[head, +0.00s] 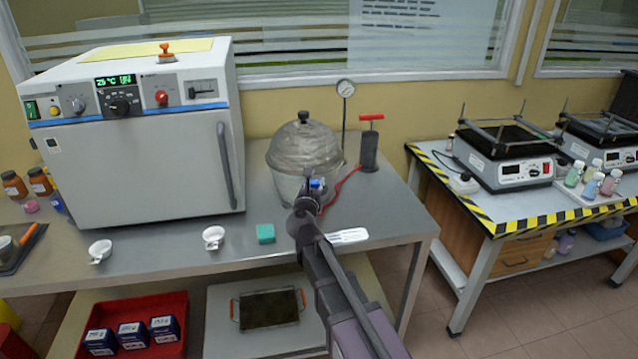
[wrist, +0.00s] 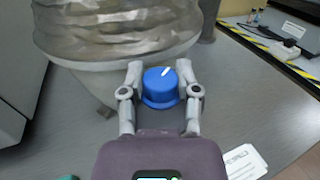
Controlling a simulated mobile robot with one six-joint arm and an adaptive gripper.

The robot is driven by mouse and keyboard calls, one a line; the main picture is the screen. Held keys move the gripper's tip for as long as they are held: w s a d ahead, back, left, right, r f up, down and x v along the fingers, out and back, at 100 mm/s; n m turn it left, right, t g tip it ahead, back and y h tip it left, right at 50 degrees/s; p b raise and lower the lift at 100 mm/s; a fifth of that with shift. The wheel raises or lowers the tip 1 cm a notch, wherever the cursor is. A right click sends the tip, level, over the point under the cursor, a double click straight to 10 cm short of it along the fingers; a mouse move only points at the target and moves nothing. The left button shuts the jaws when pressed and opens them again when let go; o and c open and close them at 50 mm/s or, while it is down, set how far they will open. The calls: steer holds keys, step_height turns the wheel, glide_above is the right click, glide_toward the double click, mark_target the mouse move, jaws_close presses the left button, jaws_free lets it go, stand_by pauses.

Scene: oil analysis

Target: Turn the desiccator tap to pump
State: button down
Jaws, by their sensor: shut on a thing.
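The desiccator (head: 304,150) is a glass vessel with a domed lid and dark knob, standing on the grey bench. Its lower wall also shows in the wrist view (wrist: 115,40). The tap (wrist: 160,87) is a round blue knob with a white pointer mark on the front of the desiccator. The mark points up and slightly right in the wrist view. My gripper (wrist: 160,80) is shut on the tap, one finger on each side. In the head view my gripper (head: 312,186) covers most of the tap. Any tap labels are hidden.
A large oven (head: 140,140) stands left. A green block (head: 265,233), white cups and a white card (head: 347,236) lie near the front edge.

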steer(key=m+h, duration=0.2)
steer(key=h, duration=0.1)
steer(key=m+g+h, duration=0.1)
steer(key=shift+w+a+h, duration=0.1)
steer(key=shift+w+h, duration=0.15)
steer(key=shift+h, duration=0.15)
steer(key=shift+s+f+m+g+h, duration=0.1)
steer(key=shift+m+g+h, duration=0.25)
steer(key=shift+h, duration=0.25)
steer(key=c, duration=0.6)
jaws_free()
steer(key=shift+s, duration=0.15)
steer(key=v, duration=1.1)
steer(key=shift+s+a, duration=0.3)
